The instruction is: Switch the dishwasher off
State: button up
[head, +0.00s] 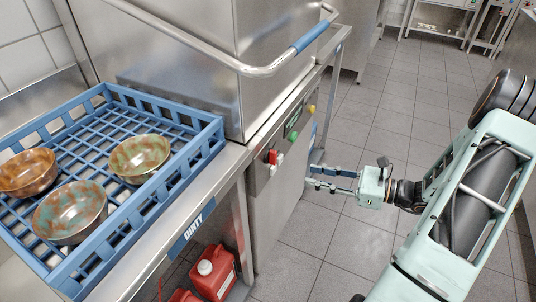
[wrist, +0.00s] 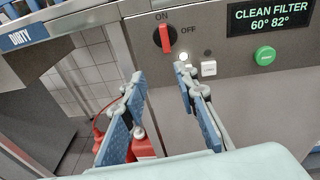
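The steel dishwasher (head: 283,208) stands left of my gripper, its hood and handle above the front panel. Its red knob (wrist: 166,39) stands upright, in line with the ON label; OFF is printed to its right. The knob also shows in the head view (head: 274,157). A small lamp (wrist: 183,57) below OFF looks bright. A white switch (wrist: 208,69) and a green button (wrist: 264,56) sit to the right. My gripper (wrist: 160,76) is open and empty, with the knob ahead of its fingers and apart from them. It shows in the head view (head: 311,176) facing the panel.
The display (wrist: 270,18) reads CLEAN FILTER 60° 82°. A blue rack (head: 110,212) with three bowls sits on the steel counter marked DIRTY. Red canisters (head: 214,272) stand below it. The hood handle (head: 262,70) juts out above the panel. Tiled floor (head: 385,105) beyond is clear.

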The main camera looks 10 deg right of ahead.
aim_at(276, 155)
jog(key=w+a, duration=0.2)
jog(key=a, duration=0.1)
jog(key=w+a+r+m+t, duration=0.1)
jog(key=w+a, duration=0.1)
jog(key=a, duration=0.1)
jog(key=w+a+r+t, duration=0.1)
jog(key=w+a, duration=0.2)
jog(key=shift+m+y, duration=0.3)
jog(key=shift+c, duration=0.5)
grip_shut()
